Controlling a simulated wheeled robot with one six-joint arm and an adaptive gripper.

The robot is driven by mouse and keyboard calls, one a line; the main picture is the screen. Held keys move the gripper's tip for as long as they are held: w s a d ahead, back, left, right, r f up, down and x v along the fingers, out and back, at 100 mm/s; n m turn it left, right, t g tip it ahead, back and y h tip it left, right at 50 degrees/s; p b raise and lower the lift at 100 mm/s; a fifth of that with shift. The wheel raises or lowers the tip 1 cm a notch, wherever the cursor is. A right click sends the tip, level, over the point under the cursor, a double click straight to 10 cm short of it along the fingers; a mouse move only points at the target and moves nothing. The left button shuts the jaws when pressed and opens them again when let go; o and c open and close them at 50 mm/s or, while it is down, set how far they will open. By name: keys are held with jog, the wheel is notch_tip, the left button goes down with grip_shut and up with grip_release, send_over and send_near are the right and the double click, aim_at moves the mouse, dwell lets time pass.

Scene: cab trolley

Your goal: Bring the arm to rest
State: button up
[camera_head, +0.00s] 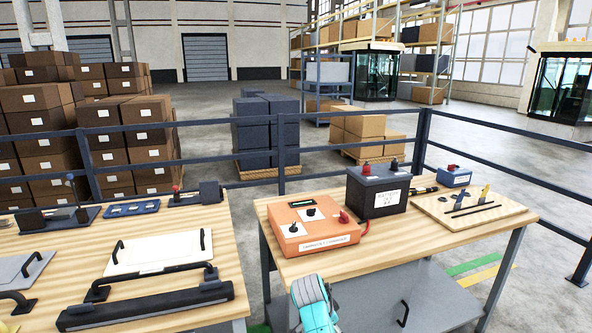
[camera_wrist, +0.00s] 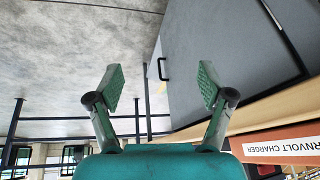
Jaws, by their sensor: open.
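My gripper (camera_wrist: 157,92) is open and empty in the wrist view, its two green-padded fingers spread apart with nothing between them. In the head view a teal part of my arm shows at the bottom centre, in front of the right workbench (camera_head: 285,265). The fingers cannot be made out there.
The orange charger (camera_head: 313,226), a black battery (camera_head: 378,190), a small blue box (camera_head: 454,176) and a wooden board (camera_head: 475,208) sit on the right bench. A left bench (camera_head: 150,222) holds panels and a black bar. A dark railing (camera_head: 330,150) runs behind. A floor gap separates the benches.

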jog(key=s+d+f+n+t+y, duration=0.1)
jog(key=s+d+f+n+t, duration=0.25)
jog(key=s+f, duration=1)
jog(key=s+d+f+n+t+y, duration=0.1)
jog(key=s+d+f+n, duration=0.15)
jog(key=s, duration=0.55)
jog(key=s+d+f+n+t+y, duration=0.1)
jog(key=s+f, duration=0.2)
jog(key=s, duration=0.6)
jog(key=s+d+r+n+t, duration=0.1)
jog(key=s+r, duration=0.3)
jog(key=s, duration=0.5)
jog(key=s+r+n+t, duration=0.2)
jog(key=s+r, duration=0.2)
jog(key=s, duration=0.4)
jog(key=s+r+t, duration=0.1)
jog(key=s+r, duration=0.5)
jog(key=r, duration=0.3)
jog(key=s+r+n+t, duration=0.1)
jog(key=s+r+t, duration=0.1)
jog(key=s+r, duration=0.4)
notch_tip(320, 180, up, 3)
jog(key=shift+d+r+y, duration=0.15)
jog(key=shift+d+y, duration=0.15)
jog(key=shift+d, duration=0.05)
